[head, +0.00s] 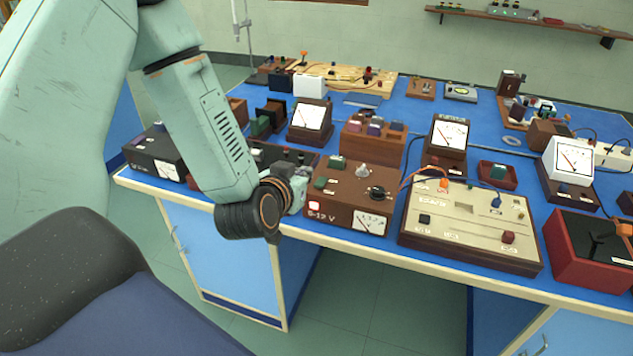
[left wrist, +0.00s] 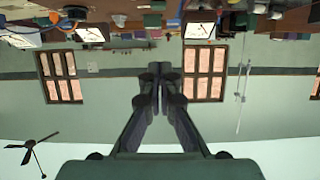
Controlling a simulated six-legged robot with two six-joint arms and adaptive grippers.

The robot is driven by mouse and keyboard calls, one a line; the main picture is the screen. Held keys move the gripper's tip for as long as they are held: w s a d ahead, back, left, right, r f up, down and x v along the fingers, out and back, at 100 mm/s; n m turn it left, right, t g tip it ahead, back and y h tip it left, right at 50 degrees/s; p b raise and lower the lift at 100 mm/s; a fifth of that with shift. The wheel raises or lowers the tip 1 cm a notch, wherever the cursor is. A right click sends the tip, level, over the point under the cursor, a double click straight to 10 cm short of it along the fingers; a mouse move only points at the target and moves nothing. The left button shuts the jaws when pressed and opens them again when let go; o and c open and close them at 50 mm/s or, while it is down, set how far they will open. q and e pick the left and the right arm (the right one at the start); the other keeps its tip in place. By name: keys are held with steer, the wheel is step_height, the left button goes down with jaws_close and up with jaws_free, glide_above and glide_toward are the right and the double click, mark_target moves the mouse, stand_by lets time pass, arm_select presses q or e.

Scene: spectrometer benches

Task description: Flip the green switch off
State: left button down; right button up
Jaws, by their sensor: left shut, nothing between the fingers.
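A brown power supply box (head: 347,203) marked 0-12 V stands at the front edge of the blue bench. On its top left are two green parts, one farther back (head: 336,162) and one nearer the front (head: 320,183). Which of them is the green switch, and its position, I cannot tell. My left gripper (head: 297,188) is at the box's left side, close to the front green part; contact is unclear. In the left wrist view its fingers (left wrist: 160,75) are together and empty. That picture is upside down. My right gripper is not in view.
A grey knob (head: 362,171) and a black knob (head: 378,192) sit on the same box. A beige panel (head: 470,225) with a brown frame stands to the right. A black meter box (head: 155,156) stands at the left. The bench behind is crowded with meters and blocks.

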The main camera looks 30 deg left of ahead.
arm_select(q)
glide_above(323, 180)
steer(key=s, duration=0.4)
steer(key=f, duration=0.1)
steer(key=d+f, duration=0.1)
steer(key=f, duration=0.1)
steer(key=shift+f+b, duration=0.1)
steer(key=shift+b, duration=0.3)
step_height(323, 180, down, 3)
steer(key=shift+a+r, duration=0.1)
steer(key=shift+w+f+b, duration=0.15)
steer(key=shift+f+b, duration=0.15)
steer(key=shift+f, duration=0.45)
steer(key=shift+s+r, duration=0.15)
steer(key=shift+s, duration=0.05)
steer(key=shift+s+f, duration=0.1)
steer(key=shift+f, duration=0.55)
steer(key=shift+r, duration=0.15)
